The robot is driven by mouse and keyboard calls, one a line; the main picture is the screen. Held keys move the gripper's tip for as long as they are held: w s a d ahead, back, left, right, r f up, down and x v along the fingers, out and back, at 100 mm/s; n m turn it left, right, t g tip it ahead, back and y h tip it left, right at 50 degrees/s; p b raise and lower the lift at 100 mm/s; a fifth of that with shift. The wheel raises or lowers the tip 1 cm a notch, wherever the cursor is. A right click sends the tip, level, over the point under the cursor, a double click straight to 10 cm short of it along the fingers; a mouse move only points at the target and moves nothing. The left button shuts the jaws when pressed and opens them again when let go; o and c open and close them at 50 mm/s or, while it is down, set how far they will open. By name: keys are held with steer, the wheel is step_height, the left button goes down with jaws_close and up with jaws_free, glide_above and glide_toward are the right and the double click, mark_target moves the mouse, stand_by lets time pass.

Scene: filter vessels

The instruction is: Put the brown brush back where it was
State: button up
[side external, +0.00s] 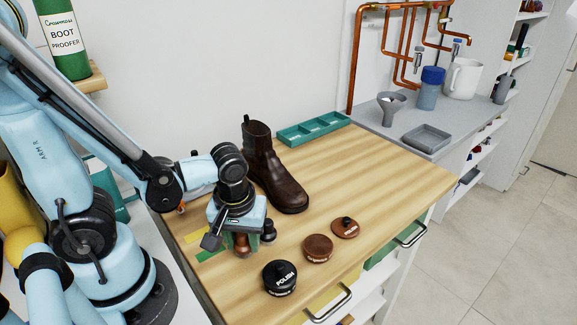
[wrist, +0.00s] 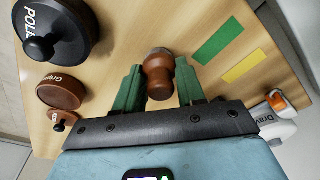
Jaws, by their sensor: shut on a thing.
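The brown brush (wrist: 158,75) is upright between the green fingers of my gripper (wrist: 160,88) in the wrist view, with its rounded end towards the camera. In the side view the brush (side external: 242,246) shows below my gripper (side external: 241,241), which is shut on it. The brush is low over the wooden worktop, near its left end; I cannot tell whether it touches the wood. A green strip (wrist: 218,41) and a yellow strip (wrist: 245,67) lie flat on the worktop beside it, clear of the brush. In the side view the green strip (side external: 212,256) is just left of the brush.
A black polish tin (side external: 280,279), a brown tin (side external: 318,249) and a knobbed brown lid (side external: 345,229) lie in front. A brown boot (side external: 270,175) and a teal tray (side external: 312,130) are behind.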

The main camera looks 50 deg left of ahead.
mark_target(243, 249)
steer(key=shift+f, duration=0.1)
steer(key=o, duration=0.9)
steer(key=shift+d+r, duration=0.6)
steer(key=shift+r, duration=5.35)
steer(key=shift+w+a+r+m+t+h, duration=0.2)
steer(key=shift+w+a+m+t, duration=0.25)
steer(key=shift+w+m+t, duration=0.9)
steer(key=shift+w+a+r+m+t+h, duration=0.15)
steer(key=shift+w+a+m+t, duration=0.5)
steer(key=shift+m, duration=1.05)
steer(key=shift+w+a+r+m+t+h, duration=0.1)
steer(key=shift+w+a+m+t+h, duration=0.15)
steer(key=shift+w+m+t, duration=1.1)
